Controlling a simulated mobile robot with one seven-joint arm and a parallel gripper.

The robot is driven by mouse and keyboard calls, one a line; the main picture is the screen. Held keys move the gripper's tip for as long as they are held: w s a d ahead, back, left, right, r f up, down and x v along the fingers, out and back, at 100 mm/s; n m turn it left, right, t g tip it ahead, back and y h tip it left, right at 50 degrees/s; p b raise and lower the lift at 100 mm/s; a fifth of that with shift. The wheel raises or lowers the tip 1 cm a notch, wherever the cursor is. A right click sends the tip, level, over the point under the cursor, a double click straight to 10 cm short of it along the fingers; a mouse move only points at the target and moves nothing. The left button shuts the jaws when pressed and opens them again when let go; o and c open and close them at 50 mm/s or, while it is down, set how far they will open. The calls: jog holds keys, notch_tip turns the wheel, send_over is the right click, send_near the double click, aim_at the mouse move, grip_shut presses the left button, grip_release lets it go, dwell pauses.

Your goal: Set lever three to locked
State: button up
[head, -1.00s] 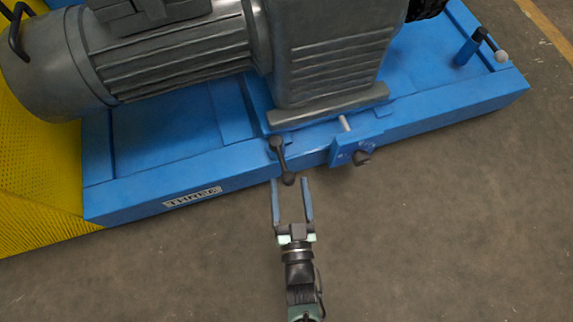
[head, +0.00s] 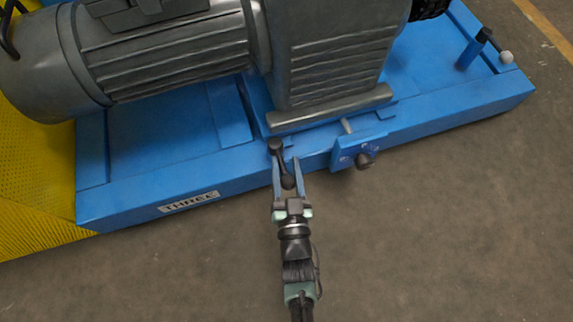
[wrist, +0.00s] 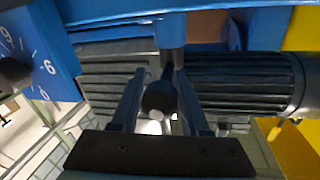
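The dark lever (head: 278,150) is mounted on the front edge of the blue base marked THREE (head: 189,201). Its arm slants down and slightly right from its pivot to a round black knob (head: 288,182). My gripper (head: 287,166) is open, with one finger on each side of the knob. In the wrist view the knob (wrist: 159,97) sits between the two spread fingers, with a gap visible at its left. I cannot make out any lock marking beside the lever.
A blue block with a dial (head: 364,160) juts out just right of the lever; it also shows in the wrist view (wrist: 58,52). A grey motor (head: 175,60) and gearbox (head: 335,55) stand above. A white-knobbed handle (head: 505,57) is far right. The floor in front is clear.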

grip_shut()
jog(key=shift+d, duration=0.1)
jog(key=shift+d, duration=0.15)
dwell(0.8)
